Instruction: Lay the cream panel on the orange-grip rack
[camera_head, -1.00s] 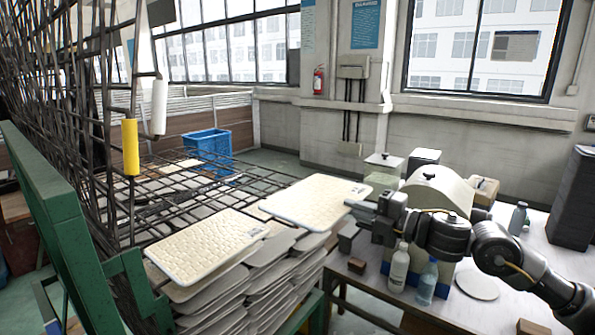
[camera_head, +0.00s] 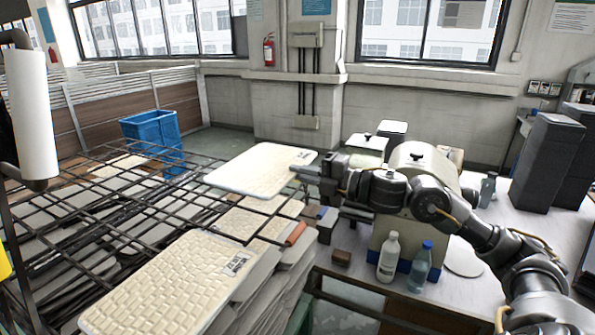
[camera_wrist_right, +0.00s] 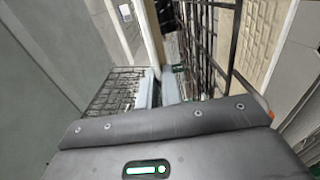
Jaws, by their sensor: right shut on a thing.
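The panel is held roughly flat above the black wire rack, at the rack's far right side. The rack (camera_head: 140,215) lies lowered and flat over stacked panels; its orange grip (camera_head: 296,234) is at the right end, below my gripper. The orange grip also shows at the right edge of the right wrist view (camera_wrist_right: 270,116). My left gripper is not in view.
Another cream panel (camera_head: 165,285) lies at the front on the stack. A white grip (camera_head: 32,115) hangs at the upper left. A white table (camera_head: 500,255) at right carries two bottles and a box. A blue crate (camera_head: 152,130) stands behind the rack.

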